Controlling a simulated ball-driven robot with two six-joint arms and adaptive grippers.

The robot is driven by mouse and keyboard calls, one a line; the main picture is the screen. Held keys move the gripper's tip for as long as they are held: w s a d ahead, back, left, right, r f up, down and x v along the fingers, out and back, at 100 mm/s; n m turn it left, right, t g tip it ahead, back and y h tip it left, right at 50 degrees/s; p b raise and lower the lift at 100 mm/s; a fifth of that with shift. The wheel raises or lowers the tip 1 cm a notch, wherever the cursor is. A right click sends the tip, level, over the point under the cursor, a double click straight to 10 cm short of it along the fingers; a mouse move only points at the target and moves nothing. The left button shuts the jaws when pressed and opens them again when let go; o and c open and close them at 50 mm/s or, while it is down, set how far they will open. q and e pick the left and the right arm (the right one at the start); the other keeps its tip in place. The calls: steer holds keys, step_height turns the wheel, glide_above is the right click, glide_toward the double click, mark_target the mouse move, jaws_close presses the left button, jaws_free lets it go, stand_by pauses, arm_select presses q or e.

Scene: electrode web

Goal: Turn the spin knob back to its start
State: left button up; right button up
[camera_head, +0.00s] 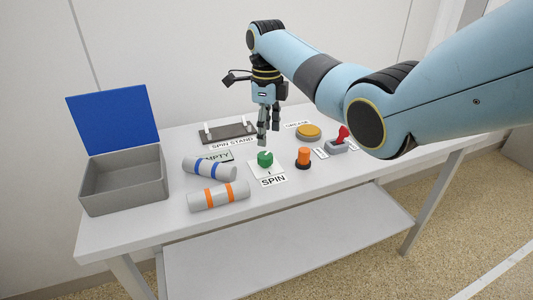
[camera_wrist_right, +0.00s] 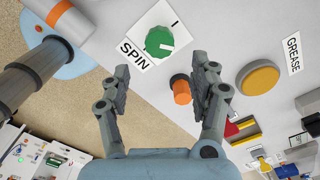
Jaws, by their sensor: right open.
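The green spin knob (camera_head: 265,159) sits on a white plate with the label SPIN in front of it. In the right wrist view the knob (camera_wrist_right: 157,40) has a white pointer line turned away from the short black mark on its plate. My right gripper (camera_head: 268,138) points down just above the knob, apart from it. My left gripper is not in view.
An orange button (camera_head: 303,157) stands right of the knob, with a yellow button (camera_head: 308,132) and red switch (camera_head: 342,134) behind. Two banded cylinders (camera_head: 208,168) (camera_head: 218,196) lie to the left, beside an open grey box (camera_head: 125,190). A spin stand (camera_head: 228,132) is at the back.

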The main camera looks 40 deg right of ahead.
mark_target(266, 155)
step_height(266, 155, down, 7)
steer(key=shift+f+b, duration=0.1)
steer(key=shift+b, duration=0.5)
steer(key=c, duration=1.1)
